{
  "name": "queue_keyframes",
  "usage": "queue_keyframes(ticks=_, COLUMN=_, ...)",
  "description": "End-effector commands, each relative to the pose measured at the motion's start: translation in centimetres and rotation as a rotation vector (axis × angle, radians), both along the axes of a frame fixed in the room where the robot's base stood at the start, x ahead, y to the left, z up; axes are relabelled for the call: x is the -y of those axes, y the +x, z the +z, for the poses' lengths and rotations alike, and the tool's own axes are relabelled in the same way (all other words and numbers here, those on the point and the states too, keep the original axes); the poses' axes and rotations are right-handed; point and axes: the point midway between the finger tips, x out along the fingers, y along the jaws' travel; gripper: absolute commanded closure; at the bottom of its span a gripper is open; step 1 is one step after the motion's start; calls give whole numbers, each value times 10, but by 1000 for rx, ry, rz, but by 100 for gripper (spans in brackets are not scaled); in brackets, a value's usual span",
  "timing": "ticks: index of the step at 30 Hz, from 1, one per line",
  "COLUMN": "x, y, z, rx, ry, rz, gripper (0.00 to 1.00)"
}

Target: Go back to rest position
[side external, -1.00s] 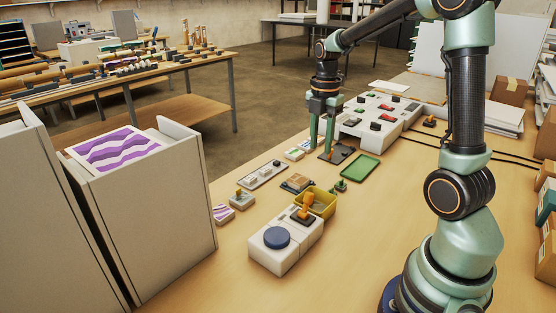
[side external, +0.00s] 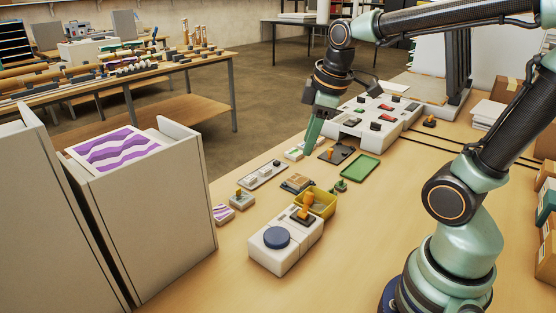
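My gripper (side external: 308,150) hangs above the workbench in the middle of the view, in front of the white laminator panel. It points down and tilts toward the lower left. The fingers are seen edge-on and overlap, so their opening cannot be made out. No object shows in them. The white laminator (side external: 375,120) with red, green and black controls stands behind and to the right of the gripper. A dark plate (side external: 337,153) lies on the bench just right of the fingertips.
A green tray (side external: 360,168), a yellow bin (side external: 322,203) and a white box with a blue knob (side external: 277,238) stand on the bench. Several small stamps and pads lie left of them. Brown boxes (side external: 546,225) line the right edge. The front middle of the bench is clear.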

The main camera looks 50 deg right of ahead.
Motion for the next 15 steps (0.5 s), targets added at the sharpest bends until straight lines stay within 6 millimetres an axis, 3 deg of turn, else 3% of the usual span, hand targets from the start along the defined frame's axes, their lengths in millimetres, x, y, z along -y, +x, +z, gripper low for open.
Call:
queue_keyframes(ticks=6, x=-34, y=-21, z=6, rx=136, ry=155, rz=-333, gripper=63)
queue_keyframes(ticks=15, x=-50, y=-32, z=5, rx=196, ry=275, rz=-535, gripper=63)
